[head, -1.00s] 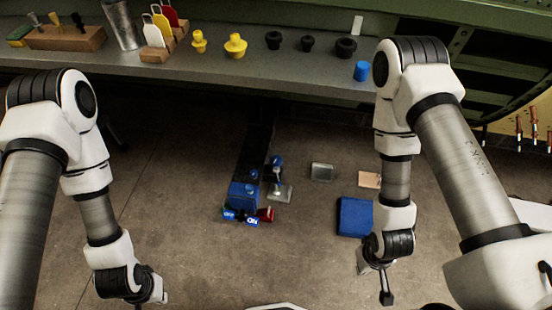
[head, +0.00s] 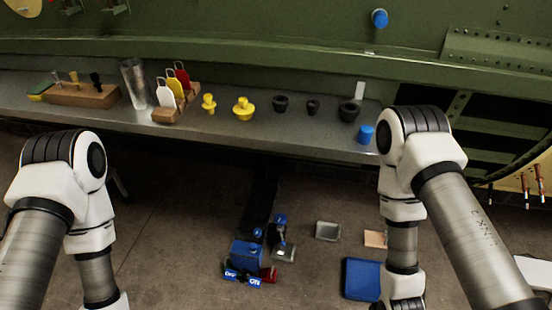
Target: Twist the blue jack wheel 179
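Several blue things show, and I cannot tell for sure which is the jack wheel. A round blue knob (head: 379,18) sits on the green fuselage wall at the top right. A small blue cylinder (head: 366,134) stands on the grey shelf near its right end. A blue machine (head: 246,254) with "ON" lettering on its front stands on the floor in the middle. My two arms come down at the left and right, and both grippers are below the frame's bottom edge.
The grey shelf (head: 222,128) holds yellow plugs (head: 243,109), black plugs (head: 349,111), tagged pieces in a wooden block (head: 174,114), and a metal cup (head: 133,84). On the floor lie a blue box (head: 361,279), a metal tray (head: 328,231) and a tan piece (head: 375,239).

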